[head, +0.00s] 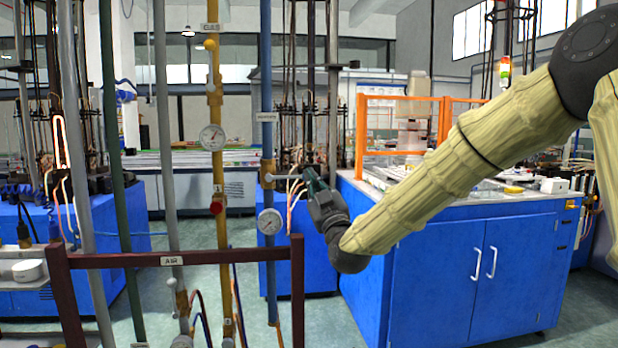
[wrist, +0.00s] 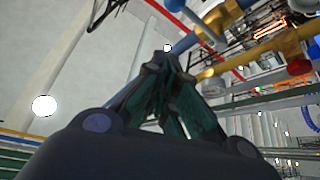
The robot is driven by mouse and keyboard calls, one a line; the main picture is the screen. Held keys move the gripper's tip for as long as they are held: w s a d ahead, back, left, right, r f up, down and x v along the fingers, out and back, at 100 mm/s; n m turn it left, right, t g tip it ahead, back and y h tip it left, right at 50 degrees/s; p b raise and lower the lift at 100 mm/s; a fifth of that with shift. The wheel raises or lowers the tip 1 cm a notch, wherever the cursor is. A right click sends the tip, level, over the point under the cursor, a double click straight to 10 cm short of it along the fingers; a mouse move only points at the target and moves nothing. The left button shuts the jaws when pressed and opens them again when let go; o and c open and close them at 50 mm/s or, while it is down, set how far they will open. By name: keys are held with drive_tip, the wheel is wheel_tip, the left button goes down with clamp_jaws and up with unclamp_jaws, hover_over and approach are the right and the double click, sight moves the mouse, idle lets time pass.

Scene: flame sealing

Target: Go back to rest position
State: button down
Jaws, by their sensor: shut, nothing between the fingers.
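My gripper (head: 311,176) is at the end of my arm in the middle of the head view, beside the blue pipe (head: 267,130) and to its right. It points up and to the left. In the wrist view my gripper (wrist: 167,60) shows its green-lined fingers drawn together at the tips, with nothing between them. I cannot tell whether it touches the blue pipe's small valve handle in the head view.
A yellow gas pipe (head: 218,150) with a gauge (head: 213,138) stands left of the blue pipe. A dark red rail (head: 200,257) crosses in front. A blue cabinet (head: 430,275) stands at the right under my arm.

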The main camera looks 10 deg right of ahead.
idle(0.3)
drive_tip(key=s+f+m+g+h+p, duration=0.1)
drive_tip(key=s+f+g+p, duration=0.3)
drive_tip(key=f, duration=1.5)
drive_tip(key=s+f+m+g+p, duration=0.15)
drive_tip(key=s+f+g, duration=0.3)
drive_tip(key=f, duration=1.45)
drive_tip(key=s+f+m+g+h+p, duration=0.15)
drive_tip(key=s+f+g, duration=0.55)
drive_tip(key=s+f, duration=0.95)
drive_tip(key=s+d+f+m+g+p, duration=0.1)
drive_tip(key=s+f+g, duration=0.1)
drive_tip(key=s, duration=0.8)
drive_tip(key=s+d+f+m+g+h+p, duration=0.1)
drive_tip(key=s+d+f+g+p, duration=0.1)
drive_tip(key=s, duration=0.8)
drive_tip(key=s+d+f+m+g+p, duration=0.1)
drive_tip(key=s+f+g, duration=0.3)
drive_tip(key=s, duration=0.7)
wheel_tip(320, 180, down, 2)
drive_tip(key=shift+d+f+h+p, duration=0.1)
drive_tip(key=shift+d+h+p, duration=0.25)
drive_tip(key=shift+d, duration=0.25)
drive_tip(key=shift+a, duration=0.1)
